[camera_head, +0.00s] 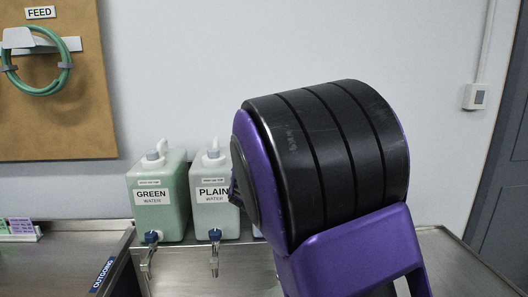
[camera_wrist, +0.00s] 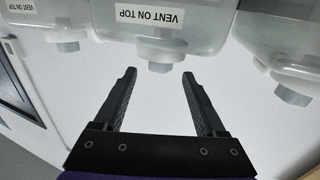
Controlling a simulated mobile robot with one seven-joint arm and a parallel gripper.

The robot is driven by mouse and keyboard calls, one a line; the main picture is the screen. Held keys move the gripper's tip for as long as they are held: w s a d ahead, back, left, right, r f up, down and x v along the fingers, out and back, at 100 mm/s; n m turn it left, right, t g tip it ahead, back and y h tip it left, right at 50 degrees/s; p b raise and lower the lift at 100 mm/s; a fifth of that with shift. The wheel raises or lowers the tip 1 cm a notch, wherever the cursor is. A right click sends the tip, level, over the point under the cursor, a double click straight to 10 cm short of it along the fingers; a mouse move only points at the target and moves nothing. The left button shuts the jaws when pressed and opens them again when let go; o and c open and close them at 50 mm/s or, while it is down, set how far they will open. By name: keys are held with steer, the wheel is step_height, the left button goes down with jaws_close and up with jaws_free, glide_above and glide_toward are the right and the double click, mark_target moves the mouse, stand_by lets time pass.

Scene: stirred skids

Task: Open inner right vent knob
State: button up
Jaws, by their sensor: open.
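In the wrist view a grey vent knob (camera_wrist: 160,66) on the middle translucent jug (camera_wrist: 205,28) lies just beyond and between my fingertips. Its jug carries an upside-down "VENT ON TOP" label. Other grey knobs show at left (camera_wrist: 68,46) and right (camera_wrist: 292,95). My gripper (camera_wrist: 159,76) is open, with nothing between its fingers. In the head view the green-water jug (camera_head: 160,212) and the plain-water jug (camera_head: 215,210) stand upright with vent knobs on top. My arm hides my gripper and most of what stands to their right there. I cannot tell which knob is the inner right one.
The jugs stand on a metal bench (camera_head: 240,270) against a pale wall. Blue-handled taps (camera_head: 152,238) (camera_head: 215,234) stick out at their fronts. A board (camera_head: 60,125) with a green hose (camera_head: 38,90) hangs at upper left. A grey door (camera_head: 500,175) is at right.

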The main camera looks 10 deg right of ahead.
steer(key=shift+x, duration=1.8)
jaws_close()
